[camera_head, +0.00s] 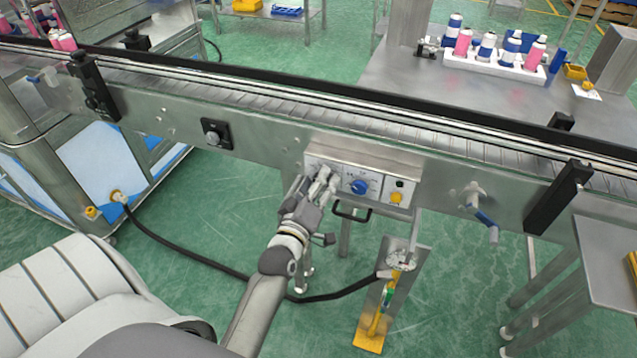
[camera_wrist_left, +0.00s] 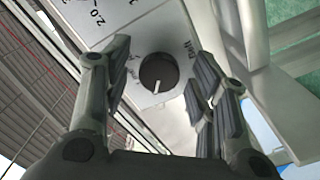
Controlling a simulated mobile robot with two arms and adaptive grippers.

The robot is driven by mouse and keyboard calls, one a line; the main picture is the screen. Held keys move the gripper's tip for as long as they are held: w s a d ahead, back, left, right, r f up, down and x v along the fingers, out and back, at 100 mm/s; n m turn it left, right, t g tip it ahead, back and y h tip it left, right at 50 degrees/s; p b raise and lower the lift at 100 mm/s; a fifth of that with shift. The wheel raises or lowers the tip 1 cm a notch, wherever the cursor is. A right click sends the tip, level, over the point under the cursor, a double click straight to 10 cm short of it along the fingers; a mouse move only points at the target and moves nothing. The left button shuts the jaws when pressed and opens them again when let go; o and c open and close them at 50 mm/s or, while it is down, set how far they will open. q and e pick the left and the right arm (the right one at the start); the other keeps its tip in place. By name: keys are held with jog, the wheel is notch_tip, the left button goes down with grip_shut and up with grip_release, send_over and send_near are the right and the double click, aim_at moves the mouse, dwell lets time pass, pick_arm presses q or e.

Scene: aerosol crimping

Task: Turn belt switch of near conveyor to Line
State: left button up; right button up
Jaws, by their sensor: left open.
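The control box (camera_head: 378,179) is mounted on the front side of the near conveyor (camera_head: 260,135). It carries a blue knob (camera_head: 359,187) and a yellow button (camera_head: 396,197). In the left wrist view, a round black knob (camera_wrist_left: 158,72) with a white pointer mark sits on a light panel (camera_wrist_left: 140,35). The pointer faces down in that picture.
A black handle (camera_head: 351,214) sticks out below the box. A blue-handled valve (camera_head: 485,217) hangs to the right. A black hose (camera_head: 190,253) runs low beneath the conveyor. A white tray (camera_head: 492,70) of cans stands on the far table. The floor in front is partly clear.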

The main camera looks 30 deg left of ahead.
pick_arm(q)
jog(key=c, duration=1)
jog(key=shift+c, duration=0.2)
jog(key=shift+m, duration=0.3)
jog(key=shift+f+m+p, duration=0.1)
jog(key=shift+m+p, duration=3)
jog(key=shift+m, duration=1.5)
